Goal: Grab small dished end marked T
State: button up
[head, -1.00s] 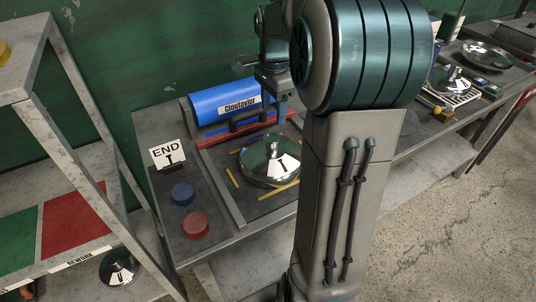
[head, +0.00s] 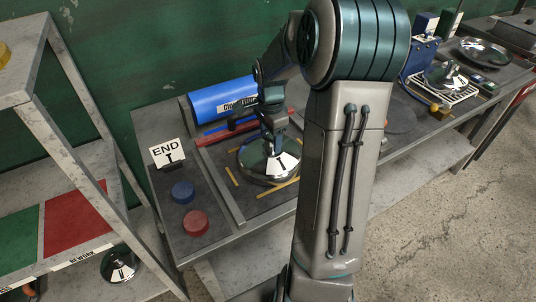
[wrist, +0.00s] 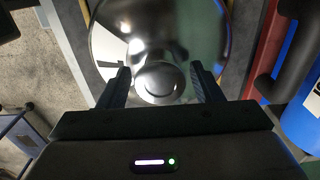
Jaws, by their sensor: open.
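In the wrist view the dished end (wrist: 200,30) fills the upper middle. Its round knob lies between the two open fingers of my gripper (wrist: 163,80). I cannot tell whether the fingers touch it.
An "END T" sign (head: 168,153), a blue puck (head: 182,191) and a red puck (head: 195,222) stand left. A blue cylinder (head: 220,100) lies behind. Other dished ends sit on the lower shelf (head: 119,265), a wire rack (head: 440,75) and the far bench (head: 487,52).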

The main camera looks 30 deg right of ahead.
grip_shut()
jog(key=shift+r, duration=0.1)
